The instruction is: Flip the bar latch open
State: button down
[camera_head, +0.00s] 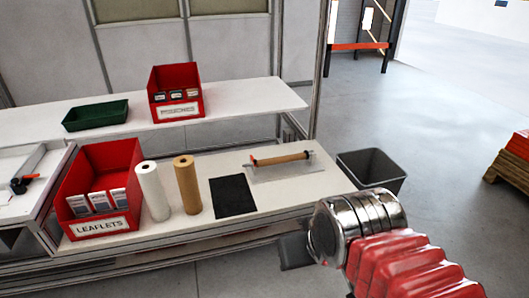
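I cannot pick out the bar latch for certain in the head view. A long brown bar (280,159) with a small red piece at its left end lies across a clear or grey plate (262,173) on the white bench. A black fitting with a red tip (24,184) sits by a grey bar on the unit at the far left. Either could be a latch; this view is too small to tell. My arm, silver and ribbed red, enters at the lower right, in front of the bench's right end. My gripper's fingers are not visible.
The white bench (305,198) holds a red LEAFLETS bin (110,160), a white roll (153,190), a brown roll (187,184) and a black mat (233,196). A red pouches bin (176,90) and green tray (95,115) stand on the shelf behind. A grey bin (372,172) stands right.

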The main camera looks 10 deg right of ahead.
aim_at(253, 158)
jog(key=z, duration=0.05)
jog(key=i, duration=1.45)
jog(key=u, duration=0.5)
jog(key=i, duration=0.65)
jog(key=u, duration=0.2)
